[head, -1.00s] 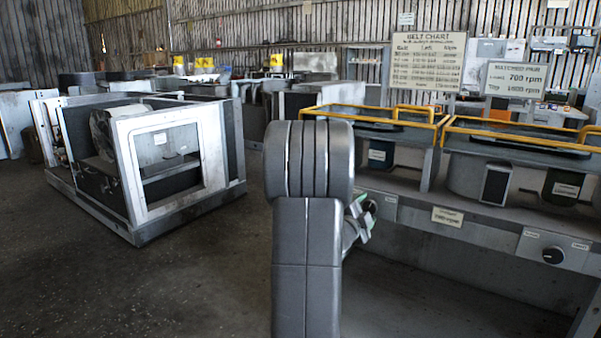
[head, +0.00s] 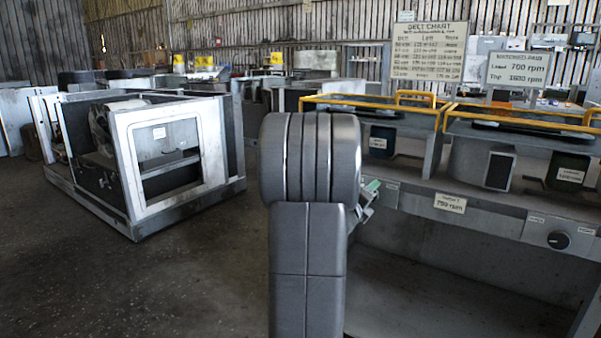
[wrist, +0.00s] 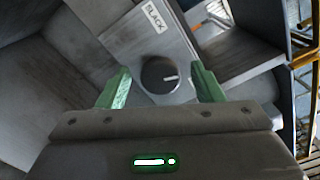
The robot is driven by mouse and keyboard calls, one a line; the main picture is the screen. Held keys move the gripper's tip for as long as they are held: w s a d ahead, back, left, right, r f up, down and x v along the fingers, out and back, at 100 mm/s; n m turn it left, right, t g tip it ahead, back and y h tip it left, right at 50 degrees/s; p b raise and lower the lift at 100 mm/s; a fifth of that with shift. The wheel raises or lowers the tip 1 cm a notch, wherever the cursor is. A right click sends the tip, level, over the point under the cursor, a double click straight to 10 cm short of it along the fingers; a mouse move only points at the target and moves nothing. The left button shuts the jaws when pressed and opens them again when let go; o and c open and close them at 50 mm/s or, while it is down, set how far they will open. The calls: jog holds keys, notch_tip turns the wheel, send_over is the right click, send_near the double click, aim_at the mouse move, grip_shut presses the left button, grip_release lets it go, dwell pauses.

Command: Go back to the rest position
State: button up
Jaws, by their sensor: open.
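My gripper shows in the wrist view (wrist: 160,88) with its two green fingers spread apart and nothing between them. The knob looks apart from both fingers, though the exact gap is hard to judge. In the head view my arm hides most of the gripper; only a bit of green and metal (head: 367,192) shows at its right, in front of the bench's front panel.
A grey bench with yellow rails (head: 520,118) fills the right side. It carries a second knob (head: 558,240) and a speed plate (head: 450,203). An open-framed housing (head: 170,160) stands on the left. Chart boards (head: 428,52) rise behind. The floor (head: 150,290) at front left is clear.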

jog(key=shift+s+d+r+m, duration=0.1)
jog(key=shift+m, duration=2.2)
jog(key=shift+d+r+m, duration=0.1)
jog(key=shift+m, duration=2.2)
